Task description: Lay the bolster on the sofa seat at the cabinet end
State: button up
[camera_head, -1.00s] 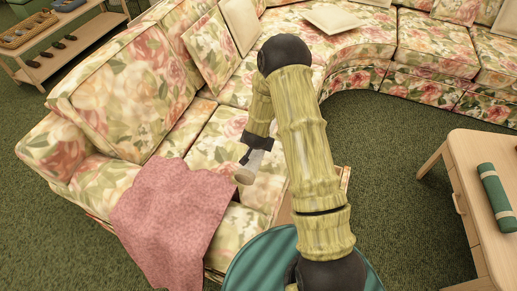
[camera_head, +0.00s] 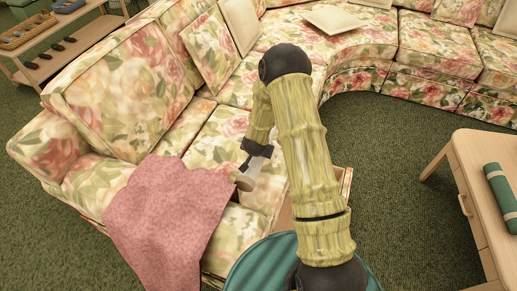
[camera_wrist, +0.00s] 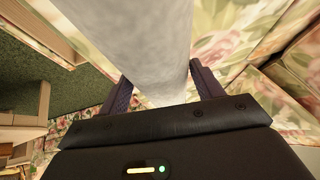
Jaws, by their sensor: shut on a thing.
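My gripper (camera_head: 256,152) points down over the near part of the floral sofa (camera_head: 222,130). It is shut on a pale grey-white cylinder, which looks like the bolster (camera_head: 254,170), and its tan round end faces the pink throw. My arm hides part of it. In the wrist view the bolster (camera_wrist: 150,35) runs up between the two dark fingers of my gripper (camera_wrist: 162,88). I cannot tell whether the bolster touches the seat. Which piece is the cabinet is not clear.
A pink throw (camera_head: 165,215) drapes over the seat's front edge. Loose cushions (camera_head: 333,19) lie farther along the curved sofa. A low wooden table (camera_head: 470,185) with a green roll (camera_head: 501,190) stands right. A wooden shelf (camera_head: 85,45) stands back left. Green carpet between is clear.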

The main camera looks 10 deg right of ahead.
notch_tip(320, 180, down, 6)
jog(key=b, duration=0.4)
jog(key=shift+r, duration=0.15)
jog(key=o, duration=1.2)
jog(key=shift+o, duration=0.2)
jog(key=shift+r, duration=0.1)
jog(key=p+v, duration=0.3)
jog(key=v, duration=1.4)
jog(key=shift+s+a+r+p, duration=0.1)
jog(key=shift+a+p, duration=0.05)
jog(key=shift+p, duration=0.25)
